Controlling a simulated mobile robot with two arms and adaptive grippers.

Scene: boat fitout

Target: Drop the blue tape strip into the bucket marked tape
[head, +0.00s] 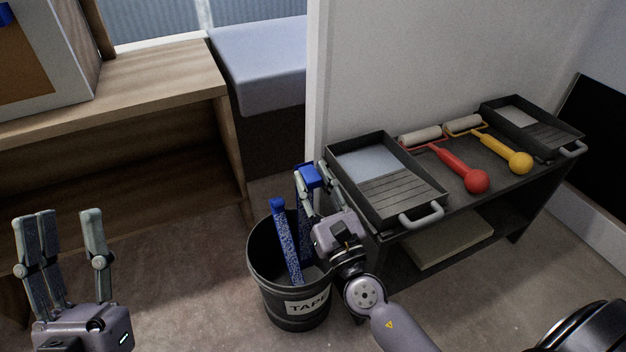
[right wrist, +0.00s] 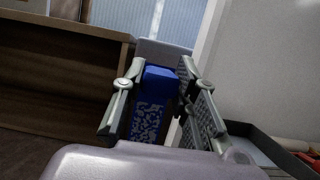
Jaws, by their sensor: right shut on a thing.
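A black bucket (head: 262,270) marked TAPE stands on the floor at the middle. My right gripper (head: 309,192) is shut on a blue tape strip (head: 311,174) with a speckled face, held upright over the back right of the bucket. The strip's lower end is partly hidden by the gripper and the other strip. In the right wrist view the strip (right wrist: 153,110) sits between the fingers. A second blue speckled strip (head: 287,243) stands tilted in the bucket, its top above the rim. My left gripper (head: 68,240) is open and empty at the lower left.
A dark bench (head: 480,212) stands right of the bucket, bearing two roller trays (head: 382,152) (head: 513,118), a red roller (head: 462,172) and a yellow roller (head: 505,150). A wooden shelf unit (head: 150,85) is at left. A small blue piece (head: 5,14) shows at the top left.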

